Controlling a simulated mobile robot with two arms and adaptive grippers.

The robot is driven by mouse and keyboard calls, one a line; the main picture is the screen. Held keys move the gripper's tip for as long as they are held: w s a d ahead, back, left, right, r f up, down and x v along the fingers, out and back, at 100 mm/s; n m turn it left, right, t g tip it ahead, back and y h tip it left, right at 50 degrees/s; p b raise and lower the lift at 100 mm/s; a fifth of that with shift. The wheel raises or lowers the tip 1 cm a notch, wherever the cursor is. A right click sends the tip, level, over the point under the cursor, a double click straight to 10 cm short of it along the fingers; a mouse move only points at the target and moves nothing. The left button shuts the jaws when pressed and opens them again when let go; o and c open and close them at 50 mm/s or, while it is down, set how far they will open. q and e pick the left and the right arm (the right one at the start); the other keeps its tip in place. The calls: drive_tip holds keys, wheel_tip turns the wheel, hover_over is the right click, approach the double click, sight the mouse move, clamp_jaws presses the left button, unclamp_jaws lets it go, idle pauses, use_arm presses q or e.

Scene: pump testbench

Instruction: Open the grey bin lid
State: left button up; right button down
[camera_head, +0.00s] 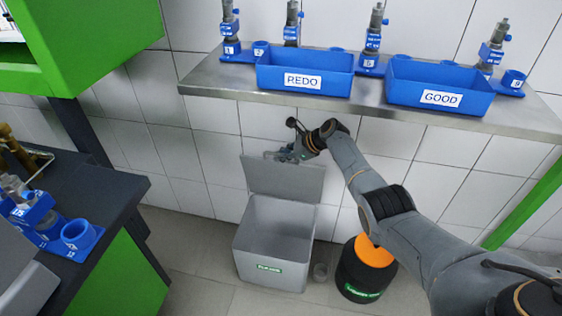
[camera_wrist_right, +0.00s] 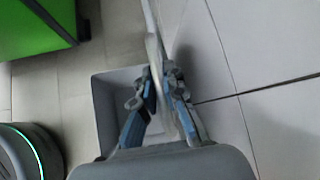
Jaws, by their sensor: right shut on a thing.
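The grey bin (camera_head: 272,243) stands on the floor against the tiled wall, with a green label on its front. Its grey lid (camera_head: 285,180) is raised nearly upright at the back, so the empty-looking inside shows. My right gripper (camera_head: 277,155) is at the lid's top edge, shut on it. In the right wrist view the gripper's fingers (camera_wrist_right: 158,100) sit on both sides of the thin lid edge (camera_wrist_right: 157,50), with the bin (camera_wrist_right: 105,105) below. My left gripper is not in view.
Above is a metal shelf (camera_head: 225,88) with blue REDO (camera_head: 304,74) and GOOD (camera_head: 438,88) bins. A dark bench (camera_head: 105,190) is at left.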

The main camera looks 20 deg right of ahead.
drive_tip(key=shift+w+d, duration=0.25)
drive_tip(key=shift+w, duration=0.05)
